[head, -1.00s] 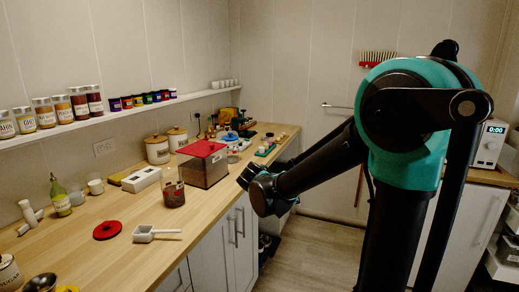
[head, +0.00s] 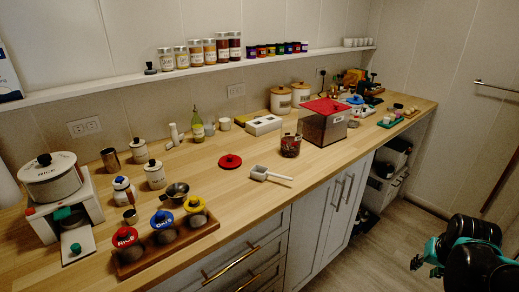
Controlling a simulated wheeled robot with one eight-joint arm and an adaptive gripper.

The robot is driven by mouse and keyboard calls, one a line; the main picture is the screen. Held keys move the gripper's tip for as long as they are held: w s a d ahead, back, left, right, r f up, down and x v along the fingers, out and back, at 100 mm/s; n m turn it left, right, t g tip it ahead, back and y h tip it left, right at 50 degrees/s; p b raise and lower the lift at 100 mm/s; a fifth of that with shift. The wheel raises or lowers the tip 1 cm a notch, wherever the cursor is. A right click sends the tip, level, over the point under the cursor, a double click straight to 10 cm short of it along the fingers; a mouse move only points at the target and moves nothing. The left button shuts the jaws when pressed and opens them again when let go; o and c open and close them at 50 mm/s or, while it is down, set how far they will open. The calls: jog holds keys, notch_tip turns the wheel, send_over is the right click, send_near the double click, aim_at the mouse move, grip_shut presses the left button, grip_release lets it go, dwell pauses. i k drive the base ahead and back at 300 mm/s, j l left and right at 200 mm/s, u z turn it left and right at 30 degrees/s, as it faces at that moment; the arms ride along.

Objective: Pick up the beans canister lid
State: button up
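A flat red lid with a dark centre (head: 230,161) lies on the wooden counter and looks like the beans canister lid. To its right stands an uncovered glass canister with dark red contents (head: 291,146). The lid and canister are apart. My arm (head: 470,250) shows at the lower right, over the floor and well away from the lid.
A white scoop (head: 270,174) lies close to the red lid. A wooden rack with colored-lid jars (head: 165,244) is at the front left. The floor (head: 385,250) beside the cabinets is clear.

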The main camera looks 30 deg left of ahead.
aim_at(230, 161)
jog(key=u, duration=1.6)
